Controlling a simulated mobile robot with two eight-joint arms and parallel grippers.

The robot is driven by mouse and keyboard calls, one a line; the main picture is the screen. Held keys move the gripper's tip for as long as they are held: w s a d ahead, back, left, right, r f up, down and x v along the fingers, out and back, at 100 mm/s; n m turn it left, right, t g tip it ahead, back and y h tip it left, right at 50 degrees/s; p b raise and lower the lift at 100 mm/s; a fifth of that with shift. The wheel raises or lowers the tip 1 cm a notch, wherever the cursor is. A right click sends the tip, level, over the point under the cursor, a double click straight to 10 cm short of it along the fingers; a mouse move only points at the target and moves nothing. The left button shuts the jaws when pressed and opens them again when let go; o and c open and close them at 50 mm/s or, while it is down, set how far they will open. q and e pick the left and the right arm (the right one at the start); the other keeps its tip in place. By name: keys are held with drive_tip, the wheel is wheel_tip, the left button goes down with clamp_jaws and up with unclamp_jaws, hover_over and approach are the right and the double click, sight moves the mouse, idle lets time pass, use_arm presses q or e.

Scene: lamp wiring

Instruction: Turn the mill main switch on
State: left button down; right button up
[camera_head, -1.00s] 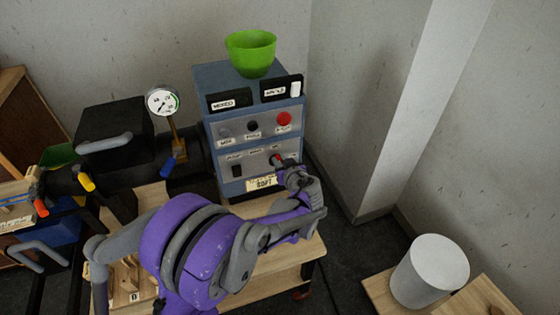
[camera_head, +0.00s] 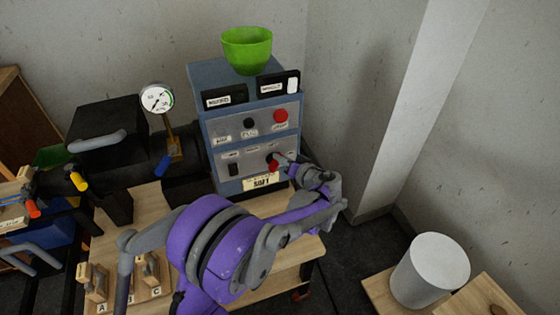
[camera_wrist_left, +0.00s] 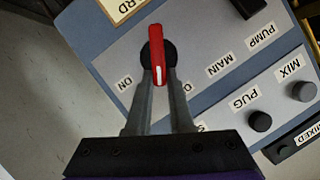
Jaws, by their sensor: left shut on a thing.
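The mill panel (camera_head: 250,131) is a blue-grey box with light grey faces. Its main switch is a red lever on a black round base (camera_head: 272,158), low on the right of the front. In the wrist view the red lever (camera_wrist_left: 156,52) stands nearly upright, its white mark at the end by my fingers. An ON label (camera_wrist_left: 124,83) is to its left; another label to the right is partly hidden by a finger. My left gripper (camera_wrist_left: 160,75) is shut on the lever's marked end. In the head view my left gripper (camera_head: 283,158) reaches the switch from the right.
A green bowl (camera_head: 247,51) stands on the panel. A red button (camera_head: 281,116) and black knobs sit above the switch. A gauge (camera_head: 157,98) and black machine are left. A white cylinder (camera_head: 430,272) stands on wood at lower right.

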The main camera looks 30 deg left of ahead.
use_arm(q)
drive_tip(key=f+m+y+b, duration=0.1)
drive_tip(key=m+b, duration=0.1)
drive_tip(key=m, duration=0.1)
drive_tip(key=w+f+m+y+b, duration=0.1)
drive_tip(key=m+y+b, duration=0.1)
drive_tip(key=m, duration=0.1)
drive_tip(key=d+f+m+g+y+b, duration=0.1)
drive_tip(key=m+b, duration=0.2)
drive_tip(key=shift+w+y, duration=0.15)
drive_tip(key=shift+y, duration=0.15)
drive_tip(key=shift+m, duration=0.3)
idle(0.3)
drive_tip(key=c, duration=0.8)
unclamp_jaws()
drive_tip(key=v, duration=1.1)
drive_tip(key=shift+a+r, duration=0.1)
